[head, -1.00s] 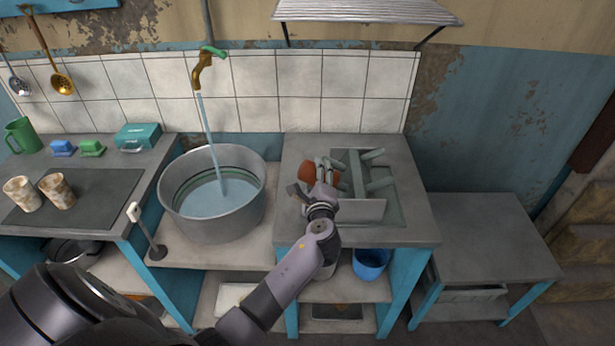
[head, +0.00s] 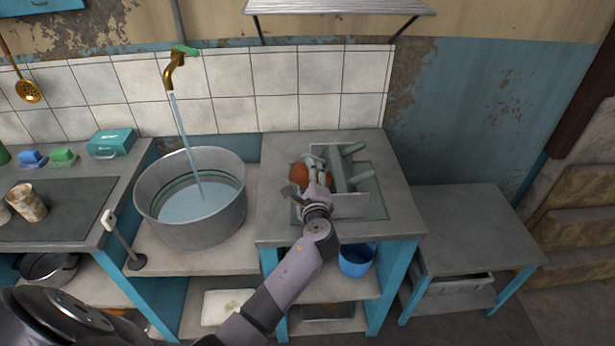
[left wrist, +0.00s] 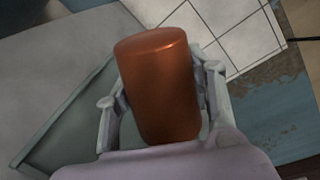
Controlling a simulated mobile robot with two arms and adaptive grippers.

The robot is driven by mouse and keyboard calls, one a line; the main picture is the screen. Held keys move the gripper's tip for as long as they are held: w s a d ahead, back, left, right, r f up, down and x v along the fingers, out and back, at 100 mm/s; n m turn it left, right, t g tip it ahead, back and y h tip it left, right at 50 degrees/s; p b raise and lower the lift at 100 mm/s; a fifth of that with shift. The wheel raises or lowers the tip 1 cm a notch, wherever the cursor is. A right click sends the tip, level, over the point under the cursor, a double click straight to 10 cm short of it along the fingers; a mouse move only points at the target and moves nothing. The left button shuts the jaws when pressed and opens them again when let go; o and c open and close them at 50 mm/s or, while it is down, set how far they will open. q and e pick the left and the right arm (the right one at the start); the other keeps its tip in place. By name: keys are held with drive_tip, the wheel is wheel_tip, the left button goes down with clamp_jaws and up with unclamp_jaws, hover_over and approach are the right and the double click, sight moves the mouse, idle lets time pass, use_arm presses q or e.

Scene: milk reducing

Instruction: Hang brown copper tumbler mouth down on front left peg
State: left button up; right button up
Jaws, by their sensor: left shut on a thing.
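The brown copper tumbler (head: 298,174) is at the left side of the peg rack (head: 353,204) on the grey counter. My left gripper (head: 314,176) is shut on it. In the left wrist view the tumbler (left wrist: 158,88) lies between the two fingers (left wrist: 160,100), with a closed, rounded end showing at the top; its mouth is hidden. The rack has an upright middle board and grey-green pegs (head: 355,148) sticking out to the right. The left pegs are mostly hidden by my gripper and the tumbler, so I cannot tell whether the tumbler is around a peg. My right gripper is not in view.
A metal tub (head: 190,205) with water running from a tap (head: 174,68) stands left of the rack counter. A patterned cup (head: 27,203) stands on the far left counter. A blue bucket (head: 356,262) is below. A lower table (head: 470,230) at right is clear.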

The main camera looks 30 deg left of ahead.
use_arm(q)
drive_tip(key=shift+f, duration=0.1)
drive_tip(key=shift+s+a+f+b, duration=0.1)
drive_tip(key=shift+f+b, duration=0.5)
drive_tip(key=shift+f, duration=0.15)
drive_tip(key=o, duration=1.3)
drive_tip(key=shift+c, duration=0.2)
drive_tip(key=v, duration=1.2)
drive_tip(key=shift+r, duration=0.1)
